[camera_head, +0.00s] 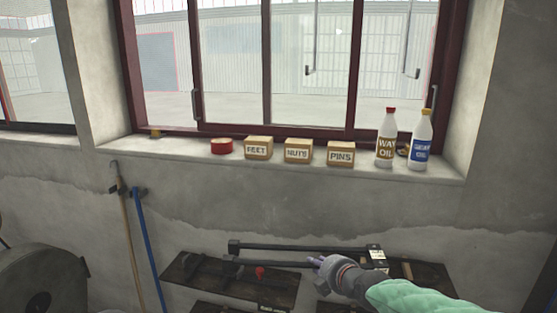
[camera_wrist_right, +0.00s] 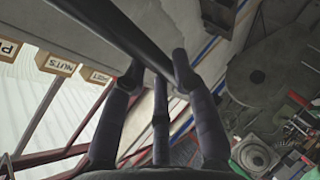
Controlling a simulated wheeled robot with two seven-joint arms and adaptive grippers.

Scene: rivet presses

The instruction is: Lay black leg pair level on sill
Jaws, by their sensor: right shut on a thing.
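The black leg pair (camera_head: 300,248), two long dark bars joined at the right end by a piece with a pale label, is in front of the wall below the sill. It lies roughly crosswise in the head view. My right gripper (camera_head: 322,265) is shut on the nearer bar; in the wrist view the fingers (camera_wrist_right: 158,72) close around the dark bar (camera_wrist_right: 125,35). The stone window sill (camera_head: 205,159) is above and behind the leg pair, apart from it. My left gripper is not in view.
On the sill stand a red tin (camera_head: 221,146), the FEET (camera_head: 258,148), NUTS (camera_head: 298,150) and PINS (camera_head: 341,153) boxes, and two oil bottles (camera_head: 386,138) (camera_head: 421,140). The sill's left part is mostly clear. Brown (camera_head: 126,220) and blue (camera_head: 147,245) poles lean left; a dark shelf (camera_head: 245,289) is below.

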